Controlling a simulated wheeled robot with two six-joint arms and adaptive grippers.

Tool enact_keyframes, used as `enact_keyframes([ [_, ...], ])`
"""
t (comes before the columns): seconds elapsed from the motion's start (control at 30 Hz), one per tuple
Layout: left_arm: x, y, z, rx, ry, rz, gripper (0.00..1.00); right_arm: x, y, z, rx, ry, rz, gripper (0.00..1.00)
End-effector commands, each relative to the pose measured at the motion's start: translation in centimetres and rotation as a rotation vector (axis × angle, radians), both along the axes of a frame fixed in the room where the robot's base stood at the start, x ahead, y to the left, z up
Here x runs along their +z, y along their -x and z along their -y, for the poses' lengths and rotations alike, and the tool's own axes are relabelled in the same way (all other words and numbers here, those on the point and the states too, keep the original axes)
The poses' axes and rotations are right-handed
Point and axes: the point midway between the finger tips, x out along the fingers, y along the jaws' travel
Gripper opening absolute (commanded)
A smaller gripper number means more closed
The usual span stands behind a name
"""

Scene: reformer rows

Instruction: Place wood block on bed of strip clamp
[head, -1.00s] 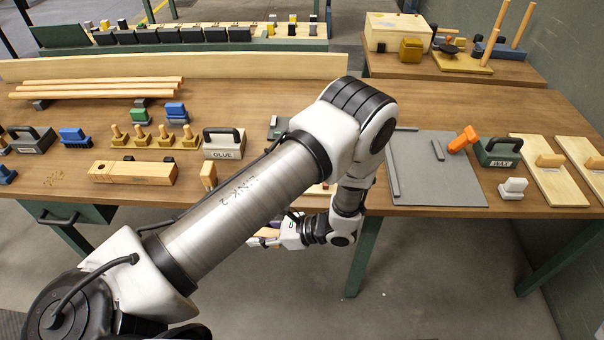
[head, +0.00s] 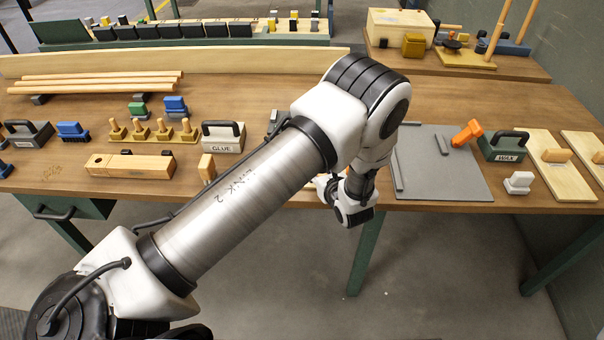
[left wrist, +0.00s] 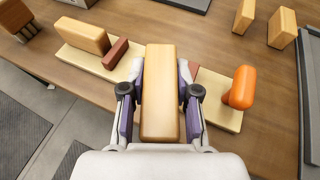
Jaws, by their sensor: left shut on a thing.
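In the left wrist view my left gripper (left wrist: 158,95) is shut on a light wood block (left wrist: 160,75), its purple-lined fingers on both sides. The block is over the strip clamp's pale wood bed (left wrist: 92,66); I cannot tell whether it touches. The clamp has a red-brown jaw piece (left wrist: 116,53) left of the block, another partly hidden at right, and an orange handle (left wrist: 241,87). A wood piece (left wrist: 82,36) stands at the bed's left. In the head view my left arm hides the held block and most of the clamp. My right gripper is not in view.
A glue box (head: 222,136), a long wood block (head: 130,164) and a small upright block (head: 207,168) stand left of my arm. A grey mat (head: 440,165), an orange tool (head: 466,133) and a wax box (head: 502,147) lie right.

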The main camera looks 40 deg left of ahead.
Motion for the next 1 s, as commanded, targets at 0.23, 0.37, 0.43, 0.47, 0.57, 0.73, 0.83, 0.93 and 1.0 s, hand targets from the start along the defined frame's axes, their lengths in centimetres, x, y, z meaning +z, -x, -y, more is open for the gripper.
enact_keyframes([
  [0.23,-0.6,-2.7,-6.6,0.005,0.002,0.000,0.00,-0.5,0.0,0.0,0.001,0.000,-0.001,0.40],
  [0.37,-1.2,-3.2,-7.6,0.002,0.000,-0.001,0.00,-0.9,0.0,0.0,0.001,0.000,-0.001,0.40],
  [0.43,-2.5,-3.2,-7.6,0.000,0.000,-0.002,0.00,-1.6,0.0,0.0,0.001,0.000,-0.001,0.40],
  [0.47,-3.1,-3.1,-7.6,0.000,0.000,-0.004,0.00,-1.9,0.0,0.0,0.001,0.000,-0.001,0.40],
  [0.57,-4.4,-3.2,-7.6,0.000,-0.001,-0.002,0.00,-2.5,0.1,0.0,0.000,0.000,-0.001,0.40],
  [0.73,-4.2,-3.2,-7.6,0.001,-0.001,-0.001,0.00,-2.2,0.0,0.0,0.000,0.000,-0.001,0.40],
  [0.83,-4.4,-3.2,-7.6,0.001,0.000,-0.002,0.00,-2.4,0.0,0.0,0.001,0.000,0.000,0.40],
  [0.93,-4.5,-3.2,-7.5,0.001,0.000,-0.002,0.41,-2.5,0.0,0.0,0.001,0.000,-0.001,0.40],
  [1.0,-4.4,-3.1,-7.5,0.001,0.000,-0.002,0.41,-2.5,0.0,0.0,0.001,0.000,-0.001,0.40],
])
